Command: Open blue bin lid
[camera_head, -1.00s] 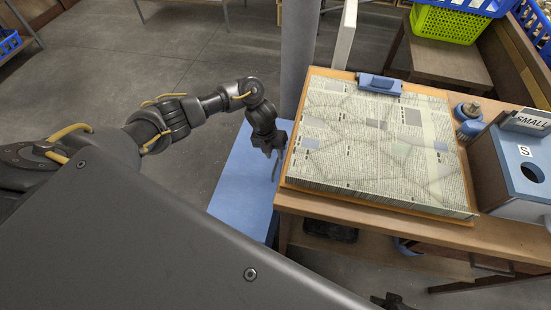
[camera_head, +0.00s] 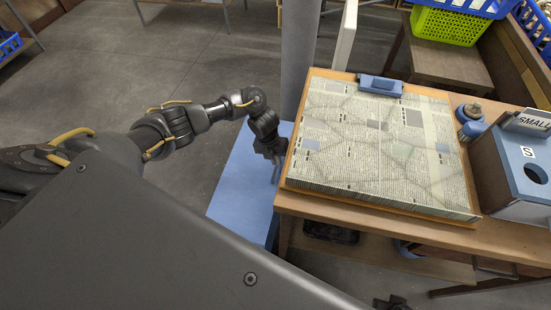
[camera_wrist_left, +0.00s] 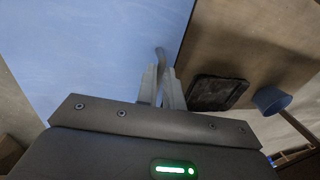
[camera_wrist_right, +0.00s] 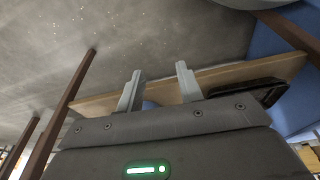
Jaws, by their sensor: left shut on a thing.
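The flat light-blue lid (camera_head: 238,190) of the blue bin lies below and left of the wooden table in the head view. It fills the upper left of the left wrist view (camera_wrist_left: 80,50). My left gripper (camera_head: 275,168) is over the lid's right side, beside the table edge. In the left wrist view its fingers (camera_wrist_left: 161,78) are shut on a thin grey bar, perhaps the lid's handle (camera_wrist_left: 160,54); how the bar joins the lid is unclear. My right gripper (camera_wrist_right: 158,80) is open, with nothing between its fingers.
The wooden table (camera_head: 420,212) is close on the right, with a newspaper-printed stack (camera_head: 350,150) on it. A dark tray (camera_wrist_left: 217,92) sits on the lower shelf. A grey post (camera_head: 297,60) stands behind the lid. Open floor (camera_head: 170,60) lies left.

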